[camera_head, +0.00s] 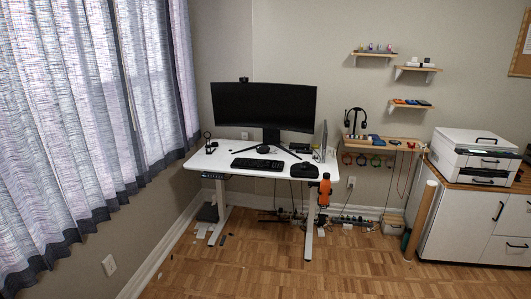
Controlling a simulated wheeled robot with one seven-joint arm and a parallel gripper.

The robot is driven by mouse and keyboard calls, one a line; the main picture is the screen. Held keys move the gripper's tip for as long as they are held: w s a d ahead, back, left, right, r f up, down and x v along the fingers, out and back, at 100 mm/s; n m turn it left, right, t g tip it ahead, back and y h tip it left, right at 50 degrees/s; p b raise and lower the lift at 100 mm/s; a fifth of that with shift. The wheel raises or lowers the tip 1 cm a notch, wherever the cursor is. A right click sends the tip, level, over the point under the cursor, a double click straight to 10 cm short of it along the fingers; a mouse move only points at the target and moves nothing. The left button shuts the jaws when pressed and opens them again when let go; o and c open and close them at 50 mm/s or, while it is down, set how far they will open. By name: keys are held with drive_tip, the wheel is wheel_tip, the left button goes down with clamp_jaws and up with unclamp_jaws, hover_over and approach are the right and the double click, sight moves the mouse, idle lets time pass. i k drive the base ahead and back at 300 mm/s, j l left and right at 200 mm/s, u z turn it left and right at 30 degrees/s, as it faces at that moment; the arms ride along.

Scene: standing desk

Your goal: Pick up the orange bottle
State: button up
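An orange object with dark parts (325,186) is at the front right corner of the white standing desk (222,160). It is upright and seems to hang at the desk's side, partly below the top's level. It is the only clearly orange thing of bottle size in view, but it is too small to tell for sure that it is a bottle. My gripper and arm are not in view.
The desk holds a monitor (264,106), a keyboard (257,164) and a black item (304,170) near the orange object. A white cabinet (477,222) with a printer (474,155) stands right. Cables lie under the desk. The wooden floor (290,277) in front is clear.

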sight(325, 184)
drive_tip(key=i, duration=2.55)
drive_tip(key=i+z, duration=0.3)
drive_tip(key=i, duration=0.3)
drive_tip(key=i+j+z, duration=0.25)
drive_tip(key=i, duration=0.3)
